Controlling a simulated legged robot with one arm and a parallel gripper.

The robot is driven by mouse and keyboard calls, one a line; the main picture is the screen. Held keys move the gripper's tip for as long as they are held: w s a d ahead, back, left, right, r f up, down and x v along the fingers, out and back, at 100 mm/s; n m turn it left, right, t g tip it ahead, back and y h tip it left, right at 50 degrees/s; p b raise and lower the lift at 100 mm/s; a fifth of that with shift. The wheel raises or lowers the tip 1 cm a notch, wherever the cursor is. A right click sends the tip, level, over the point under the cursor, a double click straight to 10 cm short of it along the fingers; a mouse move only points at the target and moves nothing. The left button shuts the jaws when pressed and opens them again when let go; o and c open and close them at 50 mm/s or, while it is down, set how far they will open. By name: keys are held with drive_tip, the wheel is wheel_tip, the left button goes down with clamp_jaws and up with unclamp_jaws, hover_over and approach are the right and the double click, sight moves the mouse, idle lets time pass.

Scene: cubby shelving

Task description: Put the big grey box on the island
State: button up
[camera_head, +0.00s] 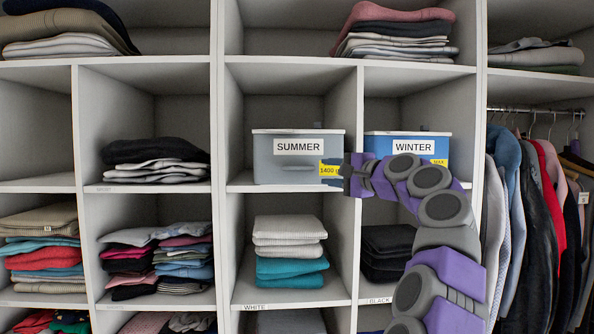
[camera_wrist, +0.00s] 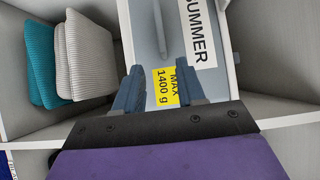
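The big grey box (camera_head: 290,169) has a lid, a "SUMMER" label, a yellow "1400 g" sticker and a front handle. It stands on the middle shelf in the centre cubby. My gripper (camera_head: 335,171) is at the front right end of the box, beside the sticker. In the wrist view the box (camera_wrist: 145,40) fills the upper middle, turned on its side. My gripper's two fingers (camera_wrist: 158,84) are apart there, with the yellow sticker showing between them. I cannot tell whether they touch the box. The island is not in view.
A blue box (camera_head: 410,145) labelled "WINTER" stands in the cubby to the right, partly behind my arm. A white divider (camera_head: 357,100) separates the two boxes. Folded grey and teal clothes (camera_head: 290,250) lie in the cubby below. Hanging clothes (camera_head: 545,220) fill the right side.

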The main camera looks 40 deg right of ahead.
sight(317, 169)
drive_tip(key=shift+w+d+r, duration=0.1)
drive_tip(key=shift+w+d, duration=0.25)
drive_tip(key=w, duration=0.1)
drive_tip(key=w+a+p, duration=0.1)
drive_tip(key=w, duration=0.1)
drive_tip(key=shift+w+a+r, duration=0.1)
drive_tip(key=shift+w, duration=0.15)
drive_tip(key=shift+w+a, duration=0.4)
drive_tip(key=shift+a, duration=0.05)
drive_tip(key=shift+s, duration=0.15)
drive_tip(key=shift+d, duration=0.5)
drive_tip(key=c, duration=0.4)
drive_tip(key=shift+d, duration=0.1)
drive_tip(key=shift+c, duration=0.8)
clamp_jaws()
drive_tip(key=shift+a, duration=0.2)
